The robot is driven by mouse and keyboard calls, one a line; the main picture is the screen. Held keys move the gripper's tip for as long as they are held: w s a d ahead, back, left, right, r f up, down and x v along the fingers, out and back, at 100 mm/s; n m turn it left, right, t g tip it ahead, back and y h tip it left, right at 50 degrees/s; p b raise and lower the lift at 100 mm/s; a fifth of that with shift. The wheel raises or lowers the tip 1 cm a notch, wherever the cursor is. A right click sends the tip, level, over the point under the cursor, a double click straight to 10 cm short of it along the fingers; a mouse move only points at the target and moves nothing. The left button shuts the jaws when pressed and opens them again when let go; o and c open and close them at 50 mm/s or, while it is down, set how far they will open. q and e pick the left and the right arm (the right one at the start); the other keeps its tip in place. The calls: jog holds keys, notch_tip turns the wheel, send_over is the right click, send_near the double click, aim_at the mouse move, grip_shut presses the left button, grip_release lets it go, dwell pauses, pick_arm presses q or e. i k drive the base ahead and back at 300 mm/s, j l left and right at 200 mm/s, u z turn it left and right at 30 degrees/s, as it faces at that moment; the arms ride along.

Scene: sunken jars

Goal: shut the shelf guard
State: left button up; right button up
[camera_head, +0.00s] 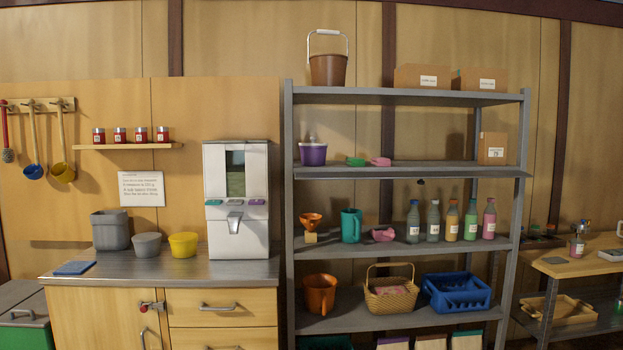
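A grey metal shelf rack (405,97) stands right of the counter. A small dark knob-like thing (421,182) shows just under the second shelf from the top, too small to identify. Several bottles (452,220) stand on the shelf below, beside a teal jug (351,225) and an orange funnel (311,222). Neither of my grippers is in view.
A counter (180,272) on the left holds a white dispenser (237,230), grey tubs and a yellow tub (183,245). A red latch (152,306) is on its cabinet door. A wooden table (580,265) stands at the right. The floor is barely visible.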

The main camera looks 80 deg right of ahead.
aim_at(389, 175)
jog(key=k+l+z, duration=0.1)
jog(key=l+z, duration=1.05)
jog(key=l, duration=1.35)
jog(key=i+l+z, duration=0.1)
jog(key=l, duration=1.2)
jog(key=i+l, duration=0.15)
jog(key=l, duration=0.5)
jog(key=l+z, duration=0.1)
jog(key=l, duration=0.55)
jog(key=i+l, duration=0.15)
jog(key=l, duration=0.45)
jog(key=l+z, duration=0.05)
